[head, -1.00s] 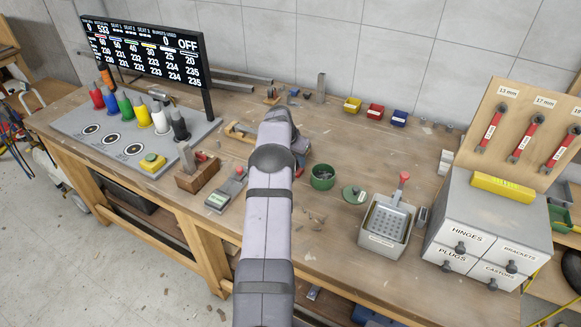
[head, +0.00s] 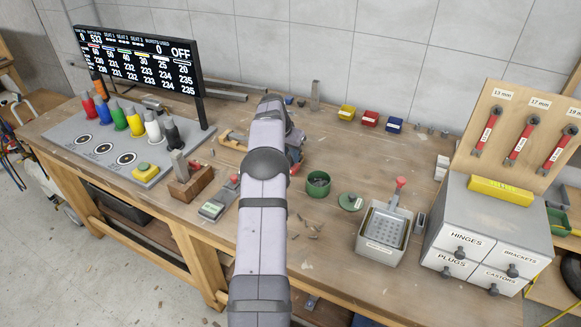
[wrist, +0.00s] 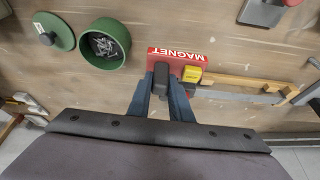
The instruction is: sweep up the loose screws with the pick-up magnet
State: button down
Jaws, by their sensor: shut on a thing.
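The pick-up magnet (wrist: 176,56) is a red block lettered MAGNET, with a yellow part and a dark handle. My gripper (wrist: 163,82) is shut on the handle. In the head view my arm hides the gripper; a bit of red and dark shows beside it. The screws (wrist: 104,45) in view lie as a grey pile inside a round green pot (wrist: 84,56), to the left of the magnet in the wrist view. The pot (head: 307,191) stands open right of my arm in the head view. Its green lid (wrist: 62,24) lies apart on the bench.
A grey tray with a perforated scoop (head: 387,226) and a labelled drawer cabinet (head: 458,218) stand to the right. Small brown scraps (head: 309,226) lie before the pot. Bottles (head: 136,121) and a display stand left.

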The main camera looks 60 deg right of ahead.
notch_tip(320, 180, up, 5)
jog(key=shift+f, duration=0.15)
jog(key=shift+s, duration=0.7)
jog(key=s+a+p, duration=0.2)
jog(key=s+a, duration=0.4)
jog(key=s, duration=0.5)
jog(key=s+a+f+p, duration=0.1)
jog(key=s+a, duration=0.2)
jog(key=a, duration=0.3)
jog(key=s+a+f+p, duration=0.1)
jog(key=s+a+f, duration=0.1)
jog(key=s+a, duration=0.2)
jog(key=a, duration=0.3)
jog(key=shift+a, duration=0.25)
jog(key=shift+f+b, duration=2)
jog(key=shift+f, duration=0.5)
jog(key=shift+d+r, duration=0.1)
jog(key=shift+d, duration=0.1)
